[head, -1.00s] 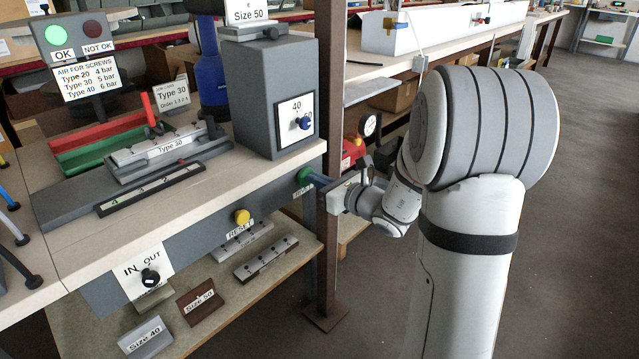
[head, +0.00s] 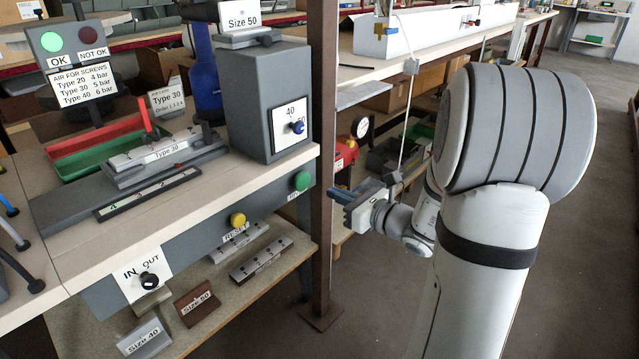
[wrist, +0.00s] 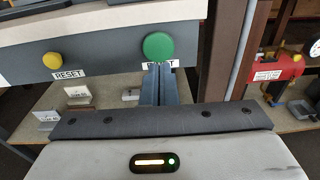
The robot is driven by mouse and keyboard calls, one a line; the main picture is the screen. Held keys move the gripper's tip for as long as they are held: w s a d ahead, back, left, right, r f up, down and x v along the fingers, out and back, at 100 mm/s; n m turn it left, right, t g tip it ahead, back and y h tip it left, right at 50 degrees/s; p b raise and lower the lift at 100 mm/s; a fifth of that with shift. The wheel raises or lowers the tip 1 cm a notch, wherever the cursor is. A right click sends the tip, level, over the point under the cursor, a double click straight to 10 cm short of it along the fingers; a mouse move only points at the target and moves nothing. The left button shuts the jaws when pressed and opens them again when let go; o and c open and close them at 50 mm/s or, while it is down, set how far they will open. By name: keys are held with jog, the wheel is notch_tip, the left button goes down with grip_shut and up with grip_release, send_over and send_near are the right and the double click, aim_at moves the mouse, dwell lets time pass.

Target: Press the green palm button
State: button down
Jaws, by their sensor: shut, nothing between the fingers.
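The green palm button (head: 301,181) sits on the grey front panel of the bench, near its right end. It also shows in the wrist view (wrist: 158,46), just beyond my fingertips, with its label below partly hidden by the fingers. My gripper (head: 335,193) is shut and empty. In the head view it is to the right of the button, with a clear gap between them. In the wrist view the closed fingers (wrist: 158,68) point toward the button's lower edge.
A yellow RESET button (head: 237,220) and an IN/OUT knob (head: 149,281) are on the same panel. A brown steel post (head: 321,150) stands close beside my gripper. A lower shelf (head: 215,290) with size blocks lies under the panel.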

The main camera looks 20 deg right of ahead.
jog(key=p+v, duration=0.1)
jog(key=v, duration=0.4)
jog(key=shift+s+d, duration=0.1)
jog(key=shift+s, duration=0.1)
dwell(0.7)
jog(key=s+a+r+n+g+p, duration=1.25)
jog(key=a+n+p, duration=0.25)
jog(key=n, duration=0.2)
jog(key=s+d+r+n+h+p, duration=0.3)
jog(key=r+n+h+p, duration=0.1)
jog(key=r+n+p, duration=0.2)
jog(key=s+d+r+n+h+p, duration=0.2)
jog(key=r+n+h+p, duration=0.3)
jog(key=r, duration=0.3)
jog(key=shift+s+d+r+n+t+p, duration=0.35)
jog(key=shift+s+d+n+p, duration=0.1)
jog(key=shift+n+p, duration=0.45)
jog(key=c, duration=2.1)
grip_release()
jog(key=shift+c, duration=0.2)
